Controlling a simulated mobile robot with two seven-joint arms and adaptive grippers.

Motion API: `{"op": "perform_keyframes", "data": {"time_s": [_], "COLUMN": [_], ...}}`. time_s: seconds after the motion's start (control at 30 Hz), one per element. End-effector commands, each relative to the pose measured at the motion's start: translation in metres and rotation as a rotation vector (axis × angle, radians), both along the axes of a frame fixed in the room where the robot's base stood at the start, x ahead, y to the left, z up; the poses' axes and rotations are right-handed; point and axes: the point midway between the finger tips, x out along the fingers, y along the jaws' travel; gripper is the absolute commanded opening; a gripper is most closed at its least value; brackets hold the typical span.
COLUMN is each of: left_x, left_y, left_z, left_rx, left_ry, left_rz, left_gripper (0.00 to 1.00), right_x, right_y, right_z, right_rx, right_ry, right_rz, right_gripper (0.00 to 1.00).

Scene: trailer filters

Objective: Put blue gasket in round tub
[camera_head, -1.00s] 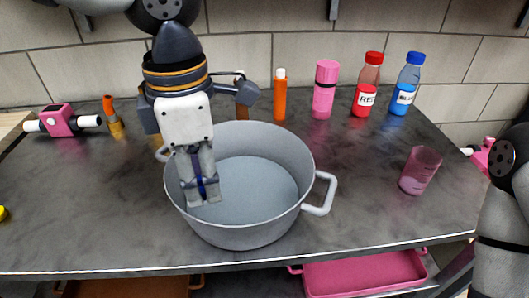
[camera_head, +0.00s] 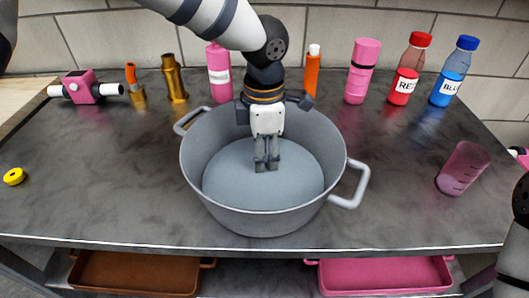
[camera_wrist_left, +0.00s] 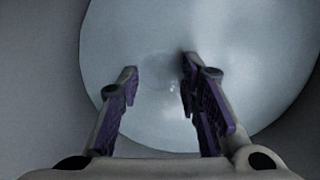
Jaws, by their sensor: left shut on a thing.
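The round tub (camera_head: 225,215) is a grey two-handled pot in the middle of the counter. My left gripper (camera_head: 267,165) points down inside it, above the pale floor, in the head view. In the left wrist view my left gripper (camera_wrist_left: 160,68) has its purple-padded fingers a little apart over the tub's floor. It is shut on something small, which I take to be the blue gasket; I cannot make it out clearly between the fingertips. My right gripper is not in view; only part of my right arm shows at the right edge.
Behind the tub stand a pink bottle (camera_head: 219,75), an orange bottle (camera_head: 312,75), a pink flask (camera_head: 361,75), a red bottle (camera_head: 408,70) and a blue bottle (camera_head: 454,72). A pink cup (camera_head: 462,168) stands right. A yellow ring (camera_head: 14,176) lies left. Trays sit below the counter.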

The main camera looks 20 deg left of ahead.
Motion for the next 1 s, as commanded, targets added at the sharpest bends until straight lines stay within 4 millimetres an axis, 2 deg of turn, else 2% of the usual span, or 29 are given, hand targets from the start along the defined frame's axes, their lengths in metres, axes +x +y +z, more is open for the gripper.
{"op": "perform_keyframes", "data": {"time_s": [0.23, 0.27, 0.33, 0.67, 0.77, 1.0], "left_x": [0.000, 0.000, 0.000, 0.000, 0.001, 0.001], "left_y": [0.000, 0.000, 0.000, 0.000, 0.000, 0.000], "left_z": [-0.002, -0.002, -0.001, 0.002, 0.020, 0.087], "left_rx": [0.000, 0.000, 0.000, 0.000, -0.001, -0.003], "left_ry": [-0.001, -0.002, -0.002, -0.003, -0.006, -0.008], "left_rz": [0.000, 0.000, 0.000, 0.000, 0.002, 0.003], "left_gripper": [0.20, 0.36, 0.52, 0.52, 0.52, 0.52], "right_x": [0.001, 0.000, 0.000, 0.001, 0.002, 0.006], "right_y": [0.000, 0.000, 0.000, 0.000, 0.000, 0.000], "right_z": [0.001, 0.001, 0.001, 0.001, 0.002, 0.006], "right_rx": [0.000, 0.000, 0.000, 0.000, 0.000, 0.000], "right_ry": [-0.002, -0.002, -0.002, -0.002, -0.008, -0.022], "right_rz": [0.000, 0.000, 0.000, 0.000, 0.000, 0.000], "right_gripper": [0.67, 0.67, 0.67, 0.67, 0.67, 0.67]}}
